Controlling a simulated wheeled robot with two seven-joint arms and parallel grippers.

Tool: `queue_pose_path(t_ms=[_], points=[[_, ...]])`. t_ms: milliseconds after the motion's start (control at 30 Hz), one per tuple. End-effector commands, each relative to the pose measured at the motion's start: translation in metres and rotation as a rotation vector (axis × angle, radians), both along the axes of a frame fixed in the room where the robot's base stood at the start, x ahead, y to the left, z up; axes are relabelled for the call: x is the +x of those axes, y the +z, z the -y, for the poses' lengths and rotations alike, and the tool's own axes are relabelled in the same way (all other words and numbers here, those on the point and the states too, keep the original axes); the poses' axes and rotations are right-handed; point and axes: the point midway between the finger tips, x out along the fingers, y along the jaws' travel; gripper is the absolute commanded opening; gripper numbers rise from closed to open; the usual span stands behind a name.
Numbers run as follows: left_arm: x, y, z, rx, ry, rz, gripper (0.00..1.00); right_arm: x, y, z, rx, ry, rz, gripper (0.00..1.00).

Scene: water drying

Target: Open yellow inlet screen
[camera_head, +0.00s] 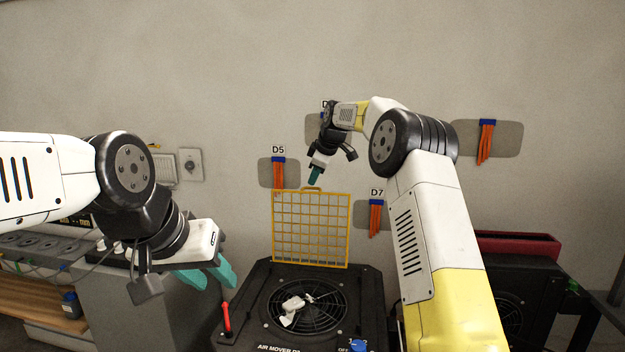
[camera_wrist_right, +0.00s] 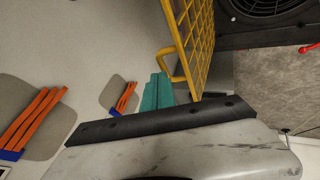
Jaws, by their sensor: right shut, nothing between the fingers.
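The yellow inlet screen (camera_head: 311,228) stands upright at the back edge of the black air mover (camera_head: 248,290), raised off the round fan opening (camera_head: 335,318). It also shows in the right wrist view (camera_wrist_right: 193,40), with its handle loop (camera_wrist_right: 172,66) beside my fingers. My right gripper (camera_head: 314,178) is just above the screen's top edge near the handle. Its teal fingers (camera_wrist_right: 157,92) are shut and empty; I cannot tell whether they touch the handle. My left gripper (camera_head: 208,277) is open and empty, left of the air mover.
A crumpled white piece (camera_head: 294,310) lies on the fan grille. A red lever (camera_head: 226,317) stands at the air mover's left side, and a blue knob (camera_head: 358,346) is at its front. Orange strips hang on the wall (camera_head: 279,175). A dark machine with a red top (camera_head: 518,244) stands to the right.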

Motion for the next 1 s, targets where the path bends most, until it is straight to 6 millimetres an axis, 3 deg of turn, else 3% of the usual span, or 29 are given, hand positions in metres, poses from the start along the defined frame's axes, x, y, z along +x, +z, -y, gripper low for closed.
queue_pose_path(t_ms=[167,500,800,867,1000], points=[[0.000,0.000,0.000,0.000,0.000,0.000,0.36,-0.018,0.023,-0.011,0.000,0.001,0.005,0.00],[0.000,0.000,0.000,0.000,0.000,0.000,0.36,-0.020,0.094,0.016,0.002,-0.002,0.004,0.00],[0.000,0.000,0.000,0.000,0.000,0.000,0.36,-0.024,0.115,0.024,0.003,-0.006,0.000,0.00],[0.000,0.000,0.000,0.000,0.000,0.000,0.36,-0.030,0.121,0.026,0.007,-0.018,-0.002,0.00],[0.000,0.000,0.000,0.000,0.000,0.000,0.36,-0.064,0.141,0.033,0.038,-0.096,-0.021,0.00]])
